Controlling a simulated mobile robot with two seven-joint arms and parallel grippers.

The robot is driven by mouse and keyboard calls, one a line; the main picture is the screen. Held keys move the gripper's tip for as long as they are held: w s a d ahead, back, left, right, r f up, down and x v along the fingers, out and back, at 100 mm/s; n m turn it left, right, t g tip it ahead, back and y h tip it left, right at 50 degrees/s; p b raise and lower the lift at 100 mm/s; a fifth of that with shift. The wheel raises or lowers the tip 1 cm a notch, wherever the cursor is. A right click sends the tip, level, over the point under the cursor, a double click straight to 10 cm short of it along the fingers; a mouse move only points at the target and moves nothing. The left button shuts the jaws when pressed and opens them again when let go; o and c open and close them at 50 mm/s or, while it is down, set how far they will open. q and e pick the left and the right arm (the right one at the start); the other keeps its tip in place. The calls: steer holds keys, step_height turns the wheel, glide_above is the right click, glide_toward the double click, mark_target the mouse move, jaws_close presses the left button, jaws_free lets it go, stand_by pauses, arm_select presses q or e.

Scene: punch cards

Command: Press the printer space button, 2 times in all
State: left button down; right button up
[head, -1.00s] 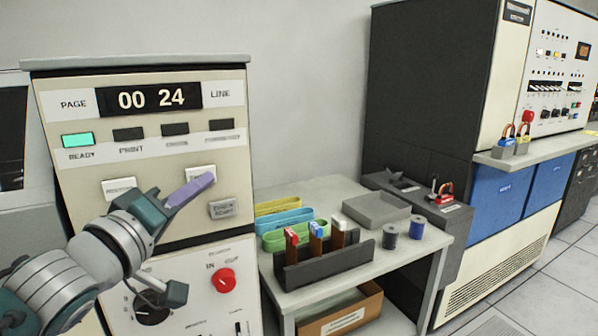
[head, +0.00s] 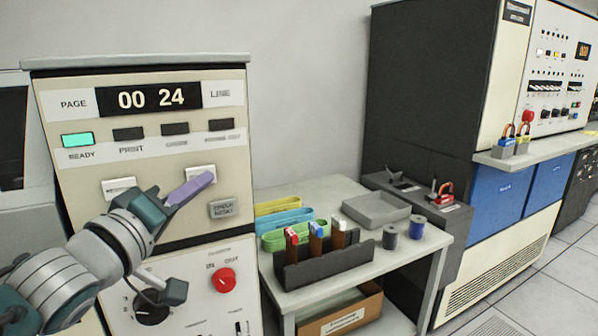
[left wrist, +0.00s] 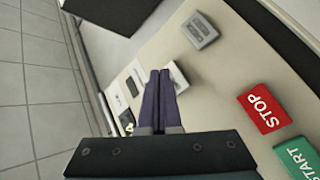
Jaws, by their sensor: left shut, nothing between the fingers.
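The printer panel (head: 85,225) faces me, with its counter display (head: 150,98) reading 00 24 and its green READY lamp (head: 78,140) lit. Two white buttons sit below the lamps: one at the left (head: 119,183) and one at the right (head: 200,169), partly behind my fingers. Their labels are too small or covered, so I cannot tell which is the space button. My left gripper (head: 205,181) is shut and empty, its purple fingertips over the right white button. In the left wrist view the fingertips (left wrist: 160,73) are beside a white button (left wrist: 178,76); contact cannot be told.
A grey reset button (head: 223,208) is right of the fingers, a red knob (head: 224,280) below. The left wrist view shows a red STOP button (left wrist: 264,109) and a green START button (left wrist: 300,158). A side table (head: 325,195) with a rack and tray stands at the right.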

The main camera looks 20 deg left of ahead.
arm_select(q)
steer(key=shift+w+a, duration=0.2)
steer(key=shift+w+a, duration=0.25)
steer(key=shift+a, duration=0.1)
stand_by(0.7)
steer(key=shift+d, duration=0.1)
stand_by(0.3)
steer(key=shift+s+d+p, duration=0.4)
steer(key=shift+s+d, duration=0.15)
steer(key=s+d+p, duration=0.2)
steer(key=s+d, duration=0.1)
steer(key=shift+s+d, duration=0.1)
steer(key=shift+d, duration=0.3)
